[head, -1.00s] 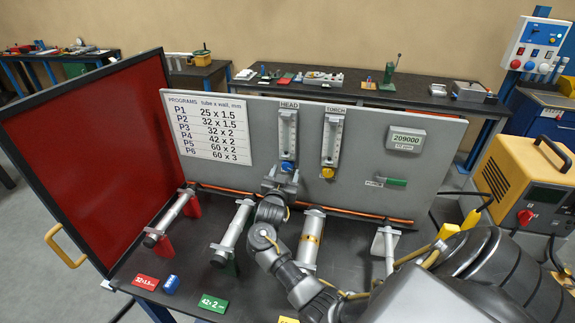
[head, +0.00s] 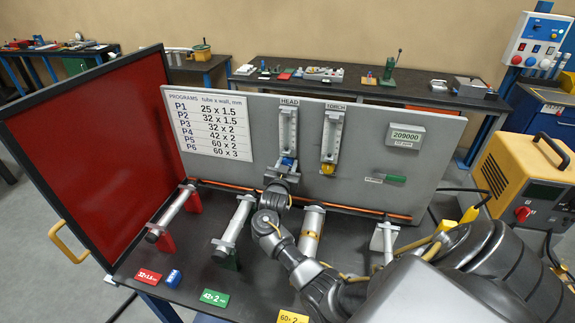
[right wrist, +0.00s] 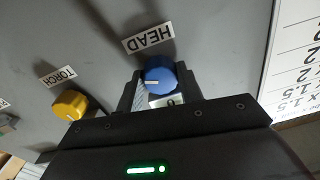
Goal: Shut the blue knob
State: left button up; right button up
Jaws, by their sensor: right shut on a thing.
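The blue knob (right wrist: 160,76) sits under the HEAD flow meter (head: 288,128) on the grey panel. A white mark shows on its face in the right wrist view. In the head view the blue knob (head: 288,162) is partly covered by my right gripper (head: 283,173). My right gripper (right wrist: 158,90) is shut on the blue knob, one finger on each side. My left gripper is not in view.
The yellow knob (head: 327,169) under the TORCH meter (head: 332,135) is close to the right. A green-handled lever (head: 390,179) is farther right. Clamped tubes (head: 233,228) stand below on the dark bench. A red panel (head: 90,150) borders the left.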

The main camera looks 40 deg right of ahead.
jog(key=n, duration=0.5)
jog(key=shift+r+n, duration=0.1)
jog(key=shift+n, duration=0.3)
jog(key=o, duration=1)
jog(key=shift+w, duration=0.1)
jog(key=shift+a, duration=0.1)
jog(key=shift+s+a, duration=0.25)
jog(key=shift+s, duration=0.05)
jog(key=shift+b+v, duration=1.65)
jog(key=shift+v, duration=3.35)
jog(key=shift+r, duration=0.1)
